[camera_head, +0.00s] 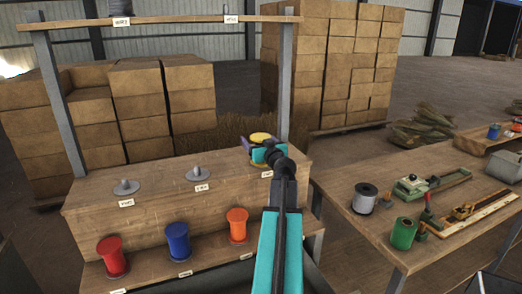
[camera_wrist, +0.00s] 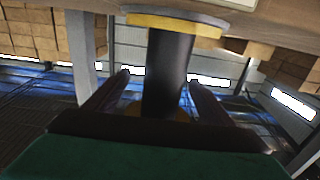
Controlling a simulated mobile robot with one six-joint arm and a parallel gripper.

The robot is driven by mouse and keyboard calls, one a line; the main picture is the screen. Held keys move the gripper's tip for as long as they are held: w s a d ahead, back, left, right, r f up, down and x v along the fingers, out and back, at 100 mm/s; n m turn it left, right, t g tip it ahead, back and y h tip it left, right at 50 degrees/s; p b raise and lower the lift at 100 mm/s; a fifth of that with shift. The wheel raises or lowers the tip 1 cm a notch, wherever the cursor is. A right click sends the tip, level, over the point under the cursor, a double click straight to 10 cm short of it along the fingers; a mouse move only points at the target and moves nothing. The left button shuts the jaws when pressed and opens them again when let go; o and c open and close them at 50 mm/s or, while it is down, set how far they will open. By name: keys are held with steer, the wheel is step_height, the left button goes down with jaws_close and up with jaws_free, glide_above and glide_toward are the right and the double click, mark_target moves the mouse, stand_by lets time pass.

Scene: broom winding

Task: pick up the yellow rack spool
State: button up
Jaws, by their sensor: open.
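The yellow rack spool (camera_head: 260,137) stands at the right end of the upper wooden rack shelf; its yellow top shows above my gripper. In the wrist view the yellow spool (camera_wrist: 180,25) has a yellow rim at the picture's top, and a dark, shaded core runs down between my fingers. My gripper (camera_head: 263,148) is at the spool, with its dark fingers on either side. In the wrist view my gripper (camera_wrist: 158,85) is open around the core, with gaps showing on both sides. The spool's lower part is hidden by my gripper in the head view.
Two empty pegs (camera_head: 197,173) with round bases stand left on the shelf. Red (camera_head: 112,257), blue (camera_head: 178,242) and orange (camera_head: 238,224) spools stand on the lower shelf. Upright posts (camera_head: 285,80) flank the rack. A workbench (camera_head: 350,180) with tools and spools is at right.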

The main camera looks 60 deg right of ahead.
stand_by(0.3)
steer(key=c, duration=1.2)
steer(key=shift+r, duration=0.15)
steer(key=shift+r+b, duration=0.5)
steer(key=shift+r, duration=1)
steer(key=s+a+b, duration=0.1)
steer(key=s, duration=0.4)
steer(key=s+a+r+b, duration=0.1)
steer(key=s, duration=0.4)
steer(key=s+a+b, duration=0.2)
steer(key=s, duration=0.3)
steer(key=shift+s+a+r, duration=0.1)
steer(key=shift+s+r, duration=0.15)
steer(key=shift+r, duration=0.15)
